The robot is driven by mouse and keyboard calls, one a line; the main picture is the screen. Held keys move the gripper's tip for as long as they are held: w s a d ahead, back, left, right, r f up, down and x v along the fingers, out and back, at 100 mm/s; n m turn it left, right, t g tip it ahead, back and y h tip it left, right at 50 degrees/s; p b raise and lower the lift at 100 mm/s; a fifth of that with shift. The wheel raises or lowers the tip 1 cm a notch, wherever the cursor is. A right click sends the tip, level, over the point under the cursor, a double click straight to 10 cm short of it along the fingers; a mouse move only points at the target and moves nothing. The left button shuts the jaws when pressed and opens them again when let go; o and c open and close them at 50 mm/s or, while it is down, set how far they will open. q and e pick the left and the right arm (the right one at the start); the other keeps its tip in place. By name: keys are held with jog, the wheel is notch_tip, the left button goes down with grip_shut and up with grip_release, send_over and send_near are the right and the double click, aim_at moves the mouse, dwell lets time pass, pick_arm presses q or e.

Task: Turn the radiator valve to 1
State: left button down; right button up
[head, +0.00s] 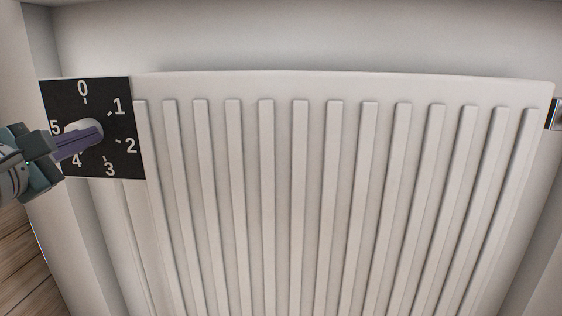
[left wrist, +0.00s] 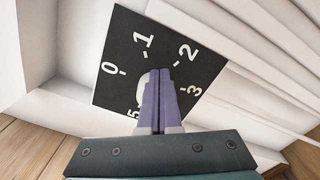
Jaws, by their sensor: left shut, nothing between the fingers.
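The radiator valve is a white knob (head: 86,126) on a black square dial plate (head: 122,162) marked 0 to 5, at the radiator's upper left in the head view. In the left wrist view the knob (left wrist: 143,93) is partly hidden behind my fingers, and so is the dial's 4. I cannot tell which number the knob points to. My left gripper (head: 97,135) is shut and empty, its purple fingers together, overlapping the knob in the picture. In the left wrist view my left gripper (left wrist: 159,73) covers the plate's centre. I cannot tell whether it touches the knob. My right gripper is out of view.
The white ribbed radiator (head: 315,85) fills most of the head view, against a pale wall (head: 300,35). A metal fitting (head: 556,114) sits at its right edge. Wooden floor (head: 22,265) shows at the lower left.

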pick_arm(q)
jog(key=shift+a+f+b, duration=0.1)
jog(key=shift+a+b, duration=0.2)
dwell(0.4)
jog(key=shift+r, duration=0.2)
jog(key=shift+a+r+p, duration=0.3)
jog(key=shift+r+p, duration=0.3)
jog(key=shift+a+r, duration=0.25)
jog(key=shift+a, duration=0.15)
dwell(0.4)
jog(key=shift+r, duration=0.1)
jog(key=s+p, duration=0.1)
jog(key=s, duration=0.1)
jog(key=s+p, duration=0.1)
jog(key=s, duration=0.1)
jog(key=s+p, duration=0.1)
jog(key=s, duration=0.1)
jog(key=shift+r+p, duration=0.3)
jog(key=shift+r, duration=0.05)
